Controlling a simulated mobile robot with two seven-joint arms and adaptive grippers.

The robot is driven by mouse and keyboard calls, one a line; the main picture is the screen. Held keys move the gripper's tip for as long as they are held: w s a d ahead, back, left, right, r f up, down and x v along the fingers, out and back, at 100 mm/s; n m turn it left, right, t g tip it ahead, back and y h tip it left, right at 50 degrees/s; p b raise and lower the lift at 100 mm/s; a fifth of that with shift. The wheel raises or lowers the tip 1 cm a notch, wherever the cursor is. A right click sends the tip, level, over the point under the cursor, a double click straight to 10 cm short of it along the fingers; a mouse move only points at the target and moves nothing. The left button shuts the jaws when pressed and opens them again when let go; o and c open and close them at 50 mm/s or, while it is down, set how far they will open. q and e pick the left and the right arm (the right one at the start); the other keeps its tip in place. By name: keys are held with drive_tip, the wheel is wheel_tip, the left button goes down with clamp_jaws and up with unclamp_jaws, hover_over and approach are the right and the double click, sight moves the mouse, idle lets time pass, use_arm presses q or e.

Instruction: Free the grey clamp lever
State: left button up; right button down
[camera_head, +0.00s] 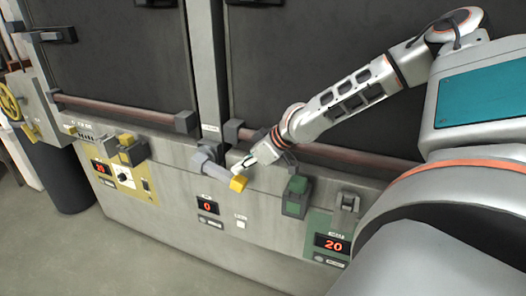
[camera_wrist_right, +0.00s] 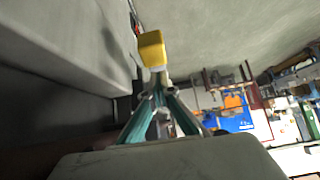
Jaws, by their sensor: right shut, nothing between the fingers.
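A grey lever (camera_head: 209,168) with a yellow end (camera_head: 238,183) sticks out from the middle of the grey front panel, above a red display reading 0. My right gripper (camera_head: 240,172) is shut and empty, right beside the yellow end. In the right wrist view, the yellow end (camera_wrist_right: 152,48) lies just beyond my closed right fingertips (camera_wrist_right: 157,82). I cannot tell whether they touch it. A small grey latch (camera_head: 347,202) sits farther right on the panel. My left gripper is not in view.
A green clamp block (camera_head: 296,196) sits right of the lever, and a yellow-topped block (camera_head: 131,149) sits left. Displays are set in the panel, including one reading 20 (camera_head: 333,244). A yellow handwheel (camera_head: 10,103) is at far left. The floor in front is clear.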

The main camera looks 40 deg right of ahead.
wheel_tip(320, 180, up, 2)
drive_tip(key=shift+s+d+p, duration=0.1)
drive_tip(key=shift+s+p, duration=0.05)
drive_tip(key=shift+p, duration=0.8)
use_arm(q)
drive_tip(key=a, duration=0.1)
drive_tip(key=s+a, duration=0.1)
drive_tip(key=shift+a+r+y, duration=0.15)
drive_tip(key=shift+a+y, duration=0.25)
use_arm(e)
drive_tip(key=s+d+r, duration=0.3)
drive_tip(key=s+r, duration=0.1)
drive_tip(key=s, duration=0.4)
drive_tip(key=shift+s+d+r, duration=0.2)
drive_tip(key=shift+r, duration=0.2)
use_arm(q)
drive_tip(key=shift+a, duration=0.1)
